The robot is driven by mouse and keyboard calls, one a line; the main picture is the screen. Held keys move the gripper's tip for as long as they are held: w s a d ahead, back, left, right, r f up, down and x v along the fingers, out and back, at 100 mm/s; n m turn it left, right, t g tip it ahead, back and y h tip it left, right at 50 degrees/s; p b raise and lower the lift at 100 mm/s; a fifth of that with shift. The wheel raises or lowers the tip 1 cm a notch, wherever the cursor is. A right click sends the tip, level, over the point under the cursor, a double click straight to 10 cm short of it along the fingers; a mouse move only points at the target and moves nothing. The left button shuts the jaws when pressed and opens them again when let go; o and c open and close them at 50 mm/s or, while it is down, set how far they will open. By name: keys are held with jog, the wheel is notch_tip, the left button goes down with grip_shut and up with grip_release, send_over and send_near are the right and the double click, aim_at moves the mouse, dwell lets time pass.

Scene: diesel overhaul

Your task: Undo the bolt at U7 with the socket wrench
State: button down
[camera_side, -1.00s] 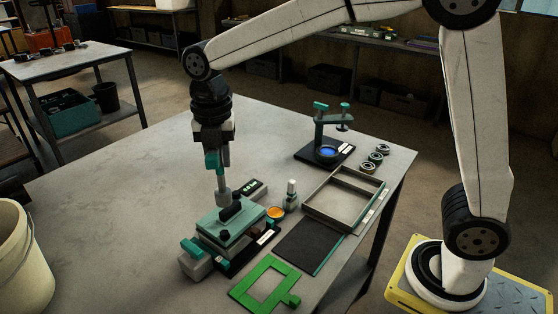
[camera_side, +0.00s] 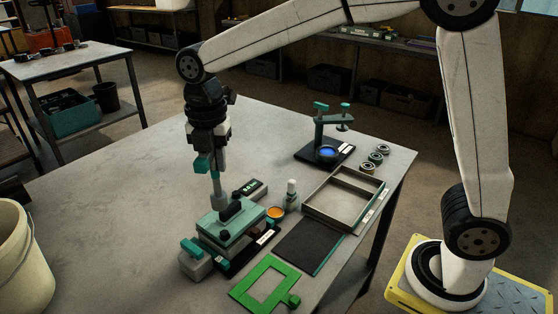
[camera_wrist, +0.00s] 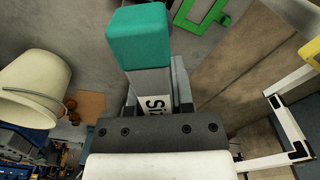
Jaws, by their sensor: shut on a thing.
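My gripper (camera_side: 213,148) points down over the left rear of the teal-topped fixture (camera_side: 237,224) on the table. It is shut on the socket wrench (camera_side: 217,186), whose grey shaft reaches down to the fixture's back corner. In the wrist view the wrench (camera_wrist: 140,40) shows a teal end and a grey body with a partly hidden label, between the jaws (camera_wrist: 155,100). The bolt and any U7 mark cannot be made out. Whether the socket touches the bolt cannot be told.
A green frame (camera_side: 246,289), a dark mat (camera_side: 303,247) and a shallow tray (camera_side: 317,210) lie right of the fixture. An orange-topped cup (camera_side: 275,213) and a small white-topped bottle (camera_side: 291,193) stand close by. A clamp stand (camera_side: 325,140) is farther back. The table's left side is clear.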

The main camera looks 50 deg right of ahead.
aim_at(218, 195)
jog(key=m, duration=0.3)
jog(key=shift+f+m, duration=0.15)
jog(key=shift+m, duration=0.15)
jog(key=m, duration=0.4)
jog(key=shift+f, duration=0.15)
jog(key=m, duration=0.4)
jog(key=shift+f, duration=0.3)
jog(key=m, duration=0.3)
jog(key=shift+f+m, duration=0.2)
jog(key=shift+m, duration=0.1)
jog(key=m, duration=0.4)
jog(key=shift+f, duration=0.3)
jog(key=m, duration=0.3)
jog(key=shift+f+m, duration=0.25)
jog(key=shift+m, duration=0.15)
jog(key=m, duration=0.3)
jog(key=f+m, duration=0.1)
jog(key=m, duration=0.3)
jog(key=shift+f, duration=1.6)
jog(key=shift+f, duration=0.15)
